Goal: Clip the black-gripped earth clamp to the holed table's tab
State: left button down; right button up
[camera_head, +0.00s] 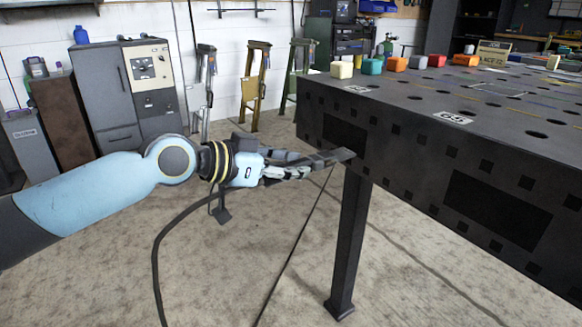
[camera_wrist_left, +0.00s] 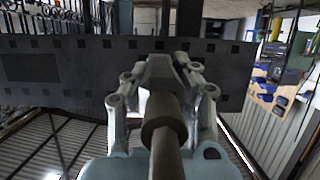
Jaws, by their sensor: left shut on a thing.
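My left gripper (camera_head: 298,165) is shut on the dark earth clamp (camera_head: 335,157), whose tip reaches the holed table's near left corner in the head view. In the left wrist view the clamp (camera_wrist_left: 164,107) lies between the two fingers of the gripper (camera_wrist_left: 160,82) and points at the table's side. The dark holed table (camera_head: 455,140) fills the right of the head view; its side (camera_wrist_left: 85,62) crosses the left wrist view. I cannot make out the tab, or whether the clamp touches it. My right gripper is not in view.
A black cable (camera_head: 157,255) hangs from near my left wrist to the floor. The table leg (camera_head: 350,240) stands just below the clamp tip. Several coloured blocks (camera_head: 397,64) line the far table edge. Cabinets (camera_head: 105,95) stand at the back left. The floor between is open.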

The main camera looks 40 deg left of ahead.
pick_arm(q)
jog(key=shift+w+d, duration=0.15)
jog(key=shift+w, duration=0.1)
jog(key=shift+w+d+b, duration=0.15)
jog(key=shift+w+b, duration=0.25)
jog(key=shift+w, duration=0.05)
jog(key=shift+w+d+r, duration=0.1)
jog(key=shift+w+d, duration=0.15)
jog(key=shift+w, duration=0.3)
dwell(1.3)
jog(key=c, duration=0.9)
grip_release()
jog(key=shift+o, duration=0.2)
jog(key=o, duration=0.5)
jog(key=shift+s, duration=0.1)
